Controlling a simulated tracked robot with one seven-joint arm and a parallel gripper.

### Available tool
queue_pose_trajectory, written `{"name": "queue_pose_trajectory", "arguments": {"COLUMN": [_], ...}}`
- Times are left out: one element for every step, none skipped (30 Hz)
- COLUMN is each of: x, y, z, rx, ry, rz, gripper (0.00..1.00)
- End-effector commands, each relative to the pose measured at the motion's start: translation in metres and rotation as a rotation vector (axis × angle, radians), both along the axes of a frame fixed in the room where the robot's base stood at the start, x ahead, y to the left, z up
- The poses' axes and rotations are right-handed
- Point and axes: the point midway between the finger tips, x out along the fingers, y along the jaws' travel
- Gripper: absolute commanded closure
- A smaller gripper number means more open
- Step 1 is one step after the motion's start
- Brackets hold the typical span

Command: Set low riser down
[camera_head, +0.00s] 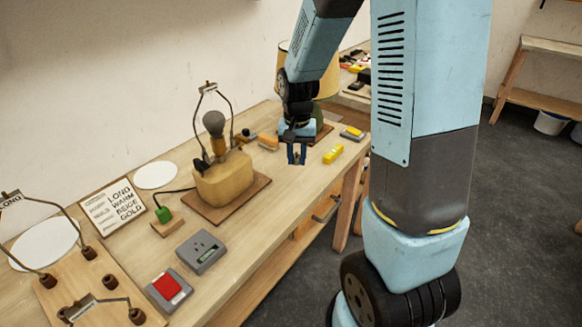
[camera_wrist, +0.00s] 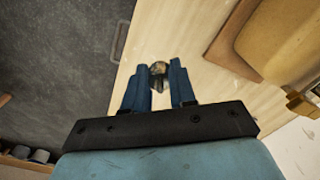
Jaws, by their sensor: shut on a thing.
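My gripper (camera_head: 297,155) hangs over the right part of the workbench, pointing down, its blue fingers close together. In the wrist view the fingers (camera_wrist: 159,78) are shut on a small rounded brown-and-grey piece, which I take to be the low riser (camera_wrist: 158,68). Most of the piece is hidden between the fingers, and it cannot be made out in the head view. Pale bench top shows around it in the wrist view; I cannot tell how high above the bench it is.
A lamp body (camera_head: 225,180) with a grey bulb (camera_head: 214,124) stands on a board left of my gripper. A yellow level (camera_head: 333,154) lies to the right. A grey socket box (camera_head: 200,251) and red switch (camera_head: 169,287) sit near the front edge.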

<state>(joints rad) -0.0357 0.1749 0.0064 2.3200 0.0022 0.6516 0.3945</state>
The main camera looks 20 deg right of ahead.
Motion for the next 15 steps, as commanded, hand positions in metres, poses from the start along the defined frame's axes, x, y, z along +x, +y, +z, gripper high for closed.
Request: {"name": "queue_pose_trajectory", "arguments": {"x": [0.008,0.013,0.02,0.025,0.03,0.036,0.041,0.044,0.048,0.051,0.054,0.058,0.062,0.065,0.069], "y": [-0.001,-0.002,-0.003,-0.004,-0.005,-0.006,-0.006,-0.007,-0.007,-0.008,-0.008,-0.009,-0.009,-0.01,-0.011], "z": [-0.005,-0.007,-0.01,-0.012,-0.014,-0.017,-0.02,-0.024,-0.029,-0.033,-0.038,-0.043,-0.046,-0.05,-0.055], "rx": [0.0,0.0,0.0,0.0,0.0,0.0,0.0,0.0,0.0,0.0,0.0,0.0,0.0,0.0,0.0], "ry": [0.002,0.002,0.002,0.003,0.002,0.003,0.002,0.003,0.003,0.003,0.004,0.003,0.003,0.002,0.002], "rz": [-0.001,-0.001,-0.001,-0.001,-0.001,-0.001,0.0,0.0,0.001,0.001,0.001,0.001,0.001,0.001,0.001], "gripper": [1.0,1.0,1.0,1.0,1.0,1.0,1.0,1.0,1.0,1.0,1.0,1.0,1.0,1.0,1.0]}}
